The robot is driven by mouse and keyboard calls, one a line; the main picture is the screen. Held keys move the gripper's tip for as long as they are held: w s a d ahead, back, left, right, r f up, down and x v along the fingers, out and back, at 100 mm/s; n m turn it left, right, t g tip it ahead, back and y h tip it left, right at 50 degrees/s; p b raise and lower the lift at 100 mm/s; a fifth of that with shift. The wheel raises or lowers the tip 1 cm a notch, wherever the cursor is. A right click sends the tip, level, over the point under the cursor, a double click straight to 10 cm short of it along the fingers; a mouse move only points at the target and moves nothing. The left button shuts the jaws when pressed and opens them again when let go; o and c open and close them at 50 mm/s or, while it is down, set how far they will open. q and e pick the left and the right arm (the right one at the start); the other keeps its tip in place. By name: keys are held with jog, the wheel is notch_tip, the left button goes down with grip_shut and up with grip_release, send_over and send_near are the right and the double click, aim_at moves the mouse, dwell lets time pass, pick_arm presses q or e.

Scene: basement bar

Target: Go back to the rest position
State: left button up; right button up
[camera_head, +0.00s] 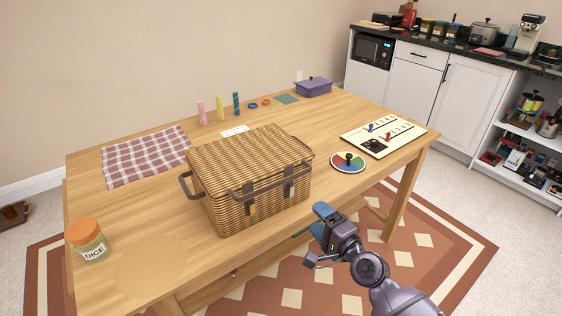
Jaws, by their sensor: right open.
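My right gripper (318,238) is open and empty. It is in front of the wooden table's (340,200) near edge, to the right of a closed wicker basket (250,165), and it does not touch the basket. My right arm comes in from the bottom right. My left gripper and left arm are not in view.
On the table are a dice jar (87,240), a checked cloth (146,156), a colour wheel (348,162), a game board (383,134), a purple lidded box (313,87) and several small upright items. A counter with cabinets (412,85) stands at the back right. A patterned rug (455,225) covers the floor.

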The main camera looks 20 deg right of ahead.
jog(key=s+d+f+n+g+h+p, duration=0.1)
jog(key=s+f+n+g, duration=0.1)
jog(key=s+n, duration=0.3)
jog(key=s+d+f+n+g+h+p, duration=0.1)
jog(key=s+f+n, duration=0.4)
jog(key=s, duration=0.8)
jog(key=s+d+f+n+g+h+p, duration=0.1)
jog(key=s+d+f+n+g+h, duration=0.1)
jog(key=s+n, duration=0.3)
jog(key=s+f+g+h, duration=0.1)
jog(key=s, duration=0.3)
jog(key=shift+s+f+n, duration=0.35)
jog(key=shift+n, duration=0.05)
